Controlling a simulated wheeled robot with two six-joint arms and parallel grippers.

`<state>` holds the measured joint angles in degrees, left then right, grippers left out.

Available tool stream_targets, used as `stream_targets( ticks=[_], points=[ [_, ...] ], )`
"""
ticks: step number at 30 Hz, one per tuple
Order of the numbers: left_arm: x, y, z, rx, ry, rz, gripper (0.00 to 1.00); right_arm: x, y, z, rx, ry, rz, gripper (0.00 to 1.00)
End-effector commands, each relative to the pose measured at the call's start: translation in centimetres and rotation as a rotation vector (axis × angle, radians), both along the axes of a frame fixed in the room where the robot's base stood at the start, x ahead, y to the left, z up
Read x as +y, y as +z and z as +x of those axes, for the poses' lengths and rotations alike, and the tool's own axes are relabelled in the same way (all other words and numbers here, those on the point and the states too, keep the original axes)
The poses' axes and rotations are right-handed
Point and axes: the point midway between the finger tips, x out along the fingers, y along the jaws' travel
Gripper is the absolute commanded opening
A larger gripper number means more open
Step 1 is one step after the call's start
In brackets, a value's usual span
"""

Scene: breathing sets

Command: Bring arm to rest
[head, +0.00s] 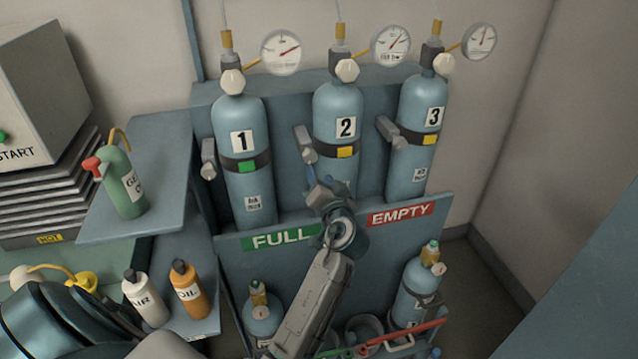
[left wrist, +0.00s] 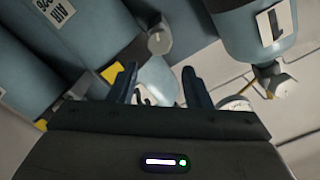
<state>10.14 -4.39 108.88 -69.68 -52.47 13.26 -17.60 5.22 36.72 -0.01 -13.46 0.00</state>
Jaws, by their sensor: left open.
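My left gripper (head: 318,187) is in front of the middle cylinder, marked 2 (head: 338,105), above the rack's FULL and EMPTY signs. Its two fingers stand apart in the left wrist view (left wrist: 160,85), with nothing held between them. A blue cylinder surface and part of a label show beyond and between the fingers. My left forearm hides part of the rack's lower front. My right gripper is not in view.
Cylinder 1 (head: 240,120) and cylinder 3 (head: 424,100) stand beside cylinder 2 in the rack. Smaller cylinders (head: 417,290) (head: 262,318) stand below. A green bottle (head: 122,180) is on the left shelf. Open floor (head: 490,275) lies to the right.

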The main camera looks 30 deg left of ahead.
Motion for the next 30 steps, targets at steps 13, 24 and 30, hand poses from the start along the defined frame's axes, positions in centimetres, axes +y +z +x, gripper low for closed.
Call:
stream_targets(
  ticks=[13, 24, 30],
  points=[
    [0.0, 0.0, 0.2, 0.001, -0.003, 0.001, 0.44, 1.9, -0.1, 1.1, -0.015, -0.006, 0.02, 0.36],
    [0.0, -0.2, 0.3, 0.005, -0.006, -0.001, 0.44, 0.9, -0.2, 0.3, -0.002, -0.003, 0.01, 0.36],
    [-1.0, -7.4, 1.5, 0.13, -0.09, -0.036, 0.44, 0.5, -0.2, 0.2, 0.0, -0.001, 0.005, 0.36]
  ],
)
